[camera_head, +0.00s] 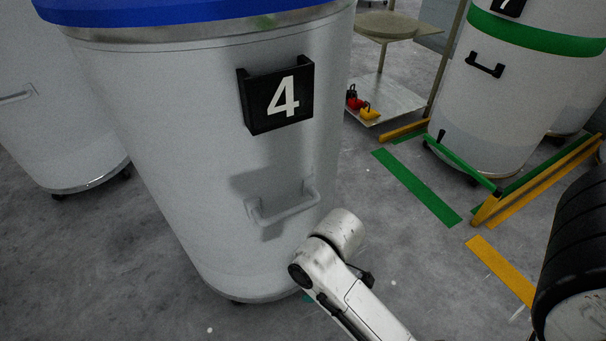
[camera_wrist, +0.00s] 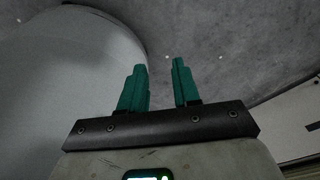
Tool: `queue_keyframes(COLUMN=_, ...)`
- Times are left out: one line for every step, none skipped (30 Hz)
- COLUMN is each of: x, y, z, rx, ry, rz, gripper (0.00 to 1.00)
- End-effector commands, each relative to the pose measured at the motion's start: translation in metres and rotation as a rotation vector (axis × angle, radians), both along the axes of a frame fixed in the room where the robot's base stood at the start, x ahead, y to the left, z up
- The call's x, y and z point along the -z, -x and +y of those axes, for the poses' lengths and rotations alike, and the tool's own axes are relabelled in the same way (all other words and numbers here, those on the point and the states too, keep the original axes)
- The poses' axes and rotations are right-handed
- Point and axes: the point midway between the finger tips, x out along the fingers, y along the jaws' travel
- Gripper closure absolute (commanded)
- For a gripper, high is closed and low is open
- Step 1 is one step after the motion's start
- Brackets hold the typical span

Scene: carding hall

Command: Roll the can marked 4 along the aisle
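The can marked 4 (camera_head: 180,140) is a large pale grey cylinder with a blue top band, filling the left and middle of the head view. It stands upright. Its black plate (camera_head: 254,104) bears a white 4, and a grey bar handle (camera_head: 288,213) sits lower on its side. My arm reaches in front of the can's lower right side, and my gripper is hidden there in the head view. In the wrist view my gripper (camera_wrist: 159,66) has two teal fingers apart with nothing between them. A pale curved surface, seemingly the can, lies left of the fingers.
Another pale can (camera_head: 60,130) on castors stands at the left. A can with a green band (camera_head: 500,90) stands at the right behind green and yellow rails. A low trolley (camera_head: 392,100) is behind. Black rollers (camera_head: 575,250) are at the right edge. Grey floor (camera_head: 400,235) is open between.

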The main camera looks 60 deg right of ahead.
Motion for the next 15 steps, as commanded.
queue_keyframes(x=-0.021, y=-0.005, z=-0.006, rx=-0.025, ry=-0.002, rz=-0.016, gripper=0.69)
queue_keyframes(x=-0.028, y=-0.008, z=-0.008, rx=-0.048, ry=-0.005, rz=-0.025, gripper=0.69)
queue_keyframes(x=-0.039, y=-0.013, z=-0.012, rx=-0.081, ry=-0.008, rz=-0.039, gripper=0.69)
queue_keyframes(x=-0.047, y=-0.016, z=-0.016, rx=-0.106, ry=-0.010, rz=-0.050, gripper=0.69)
queue_keyframes(x=-0.055, y=-0.019, z=-0.019, rx=-0.133, ry=-0.012, rz=-0.060, gripper=0.69)
queue_keyframes(x=-0.065, y=-0.023, z=-0.024, rx=-0.167, ry=-0.013, rz=-0.075, gripper=0.69)
queue_keyframes(x=-0.072, y=-0.026, z=-0.027, rx=-0.193, ry=-0.013, rz=-0.087, gripper=0.69)
queue_keyframes(x=-0.079, y=-0.028, z=-0.030, rx=-0.219, ry=-0.013, rz=-0.099, gripper=0.69)
queue_keyframes(x=-0.088, y=-0.032, z=-0.035, rx=-0.251, ry=-0.011, rz=-0.114, gripper=0.69)
queue_keyframes(x=-0.095, y=-0.034, z=-0.038, rx=-0.275, ry=-0.011, rz=-0.126, gripper=0.69)
queue_keyframes(x=-0.101, y=-0.036, z=-0.042, rx=-0.298, ry=-0.010, rz=-0.136, gripper=0.69)
queue_keyframes(x=-0.109, y=-0.039, z=-0.046, rx=-0.326, ry=-0.006, rz=-0.149, gripper=0.69)
queue_keyframes(x=-0.115, y=-0.040, z=-0.049, rx=-0.348, ry=-0.005, rz=-0.160, gripper=0.69)
queue_keyframes(x=-0.122, y=-0.042, z=-0.053, rx=-0.369, ry=-0.002, rz=-0.171, gripper=0.69)
queue_keyframes(x=-0.130, y=-0.045, z=-0.058, rx=-0.397, ry=0.003, rz=-0.185, gripper=0.69)
